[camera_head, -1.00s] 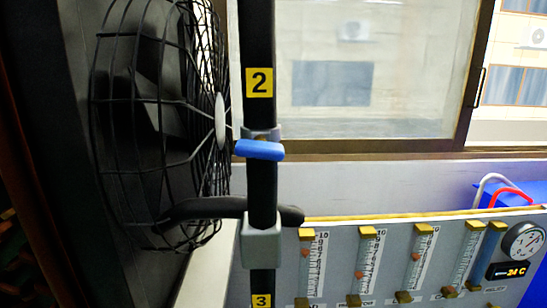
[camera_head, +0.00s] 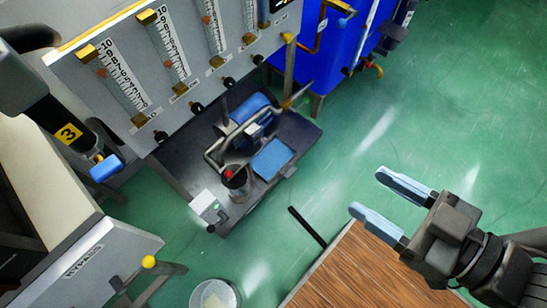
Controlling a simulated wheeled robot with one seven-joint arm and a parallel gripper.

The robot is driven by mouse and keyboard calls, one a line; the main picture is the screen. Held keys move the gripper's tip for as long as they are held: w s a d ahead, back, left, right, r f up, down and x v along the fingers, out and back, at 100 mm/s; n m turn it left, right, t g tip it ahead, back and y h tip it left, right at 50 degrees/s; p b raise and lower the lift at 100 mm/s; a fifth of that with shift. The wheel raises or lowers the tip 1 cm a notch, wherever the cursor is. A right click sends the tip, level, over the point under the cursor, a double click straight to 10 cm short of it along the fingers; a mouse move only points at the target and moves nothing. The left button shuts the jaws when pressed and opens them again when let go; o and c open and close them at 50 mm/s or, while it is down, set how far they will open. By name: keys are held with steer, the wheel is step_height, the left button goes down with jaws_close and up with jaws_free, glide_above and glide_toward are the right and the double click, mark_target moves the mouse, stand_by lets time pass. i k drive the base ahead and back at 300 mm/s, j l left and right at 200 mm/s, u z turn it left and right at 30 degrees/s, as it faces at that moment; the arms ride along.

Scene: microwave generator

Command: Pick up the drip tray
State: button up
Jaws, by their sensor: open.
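I cannot tell for sure which thing is the drip tray. A small flat blue rectangular piece (camera_head: 273,158) lies on a dark platform (camera_head: 295,131) beside a pump with grey pipes. A round pale dish or bucket (camera_head: 215,294) stands on the floor at the bottom edge, partly cut off. My gripper (camera_head: 367,191) is at the right with its two pale blue fingers apart and nothing between them. It appears to the right of the platform, apart from it, over the green floor and near a wooden top.
A brown wooden surface (camera_head: 352,270) is below my gripper. A panel of flow meters (camera_head: 175,55) stands behind the platform. A blue tank (camera_head: 335,45) is at the top. A grey cabinet (camera_head: 100,262) is at lower left. Green floor at the right is clear.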

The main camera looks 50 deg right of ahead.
mark_target(267, 163)
steer(key=l+u, duration=0.3)
steer(key=l, duration=0.2)
steer(key=l+u, duration=0.3)
steer(key=l, duration=0.15)
steer(key=u, duration=0.95)
steer(key=k+j, duration=0.05)
